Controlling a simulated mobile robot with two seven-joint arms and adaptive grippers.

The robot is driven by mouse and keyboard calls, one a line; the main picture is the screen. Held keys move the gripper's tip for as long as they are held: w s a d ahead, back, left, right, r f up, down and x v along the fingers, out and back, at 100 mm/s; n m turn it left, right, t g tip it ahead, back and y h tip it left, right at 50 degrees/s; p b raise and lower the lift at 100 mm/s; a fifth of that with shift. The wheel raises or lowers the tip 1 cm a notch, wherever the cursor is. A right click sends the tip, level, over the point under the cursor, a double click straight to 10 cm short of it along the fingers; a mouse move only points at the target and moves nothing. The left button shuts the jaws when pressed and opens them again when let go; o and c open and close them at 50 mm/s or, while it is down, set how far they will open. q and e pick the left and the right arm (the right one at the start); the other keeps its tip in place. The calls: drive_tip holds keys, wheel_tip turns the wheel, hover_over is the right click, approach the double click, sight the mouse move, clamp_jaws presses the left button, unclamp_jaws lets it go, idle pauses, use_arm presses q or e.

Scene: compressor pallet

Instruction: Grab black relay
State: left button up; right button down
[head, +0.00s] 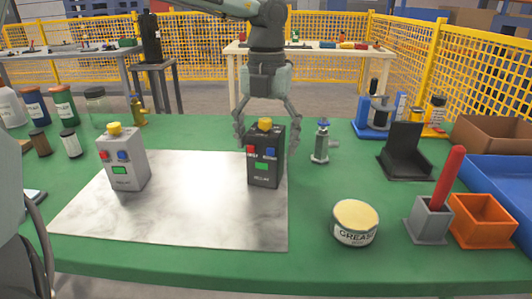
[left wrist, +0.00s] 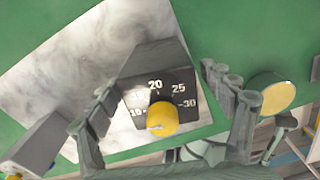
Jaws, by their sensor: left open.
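The black relay (head: 265,165) stands upright on the right part of a marbled white sheet, with a yellow knob on top and red, blue and green parts on its front. In the left wrist view its dark top (left wrist: 155,62) and numbered dial show near the yellow knob. My left gripper (head: 266,147) comes down from above with its fingers apart on either side of the relay's upper part. In the left wrist view, the gripper (left wrist: 156,80) is open around it, with gaps visible. My right gripper is not in view.
A similar grey relay (head: 124,165) stands on the sheet (head: 200,215) to the left. A metal valve (head: 321,143) stands close right of the gripper. A grease tin (head: 355,224), grey holder (head: 428,220) and orange bin (head: 482,222) are at the right. Green table is free in front.

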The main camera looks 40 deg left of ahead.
use_arm(q)
wheel_tip(320, 180, down, 2)
drive_tip(key=shift+f, duration=0.3)
drive_tip(key=shift+c, duration=0.8)
drive_tip(key=c, duration=1.4)
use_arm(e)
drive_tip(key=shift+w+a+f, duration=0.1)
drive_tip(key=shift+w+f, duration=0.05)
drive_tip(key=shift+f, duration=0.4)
